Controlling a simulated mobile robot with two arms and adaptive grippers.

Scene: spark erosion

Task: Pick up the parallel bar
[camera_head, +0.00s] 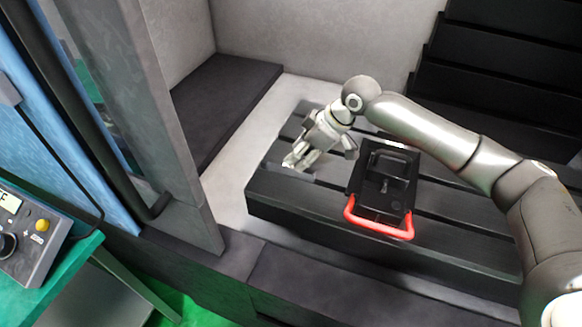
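My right gripper (300,158) reaches in at the end of my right arm, low over the left part of the black slotted table (310,203). Its fingers point down and to the left. The fingers are small and blend with the bright surface around them, so I cannot tell whether they are open or shut. I cannot make out the parallel bar clearly; it may be hidden at or under the gripper. My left gripper is not in view.
A black block-like device (366,175) with a red handle (378,222) stands on the table just right of the gripper. Grey walls (330,38) enclose the back. A frame post (150,130) stands at left. A control box (28,232) sits on a green surface at lower left.

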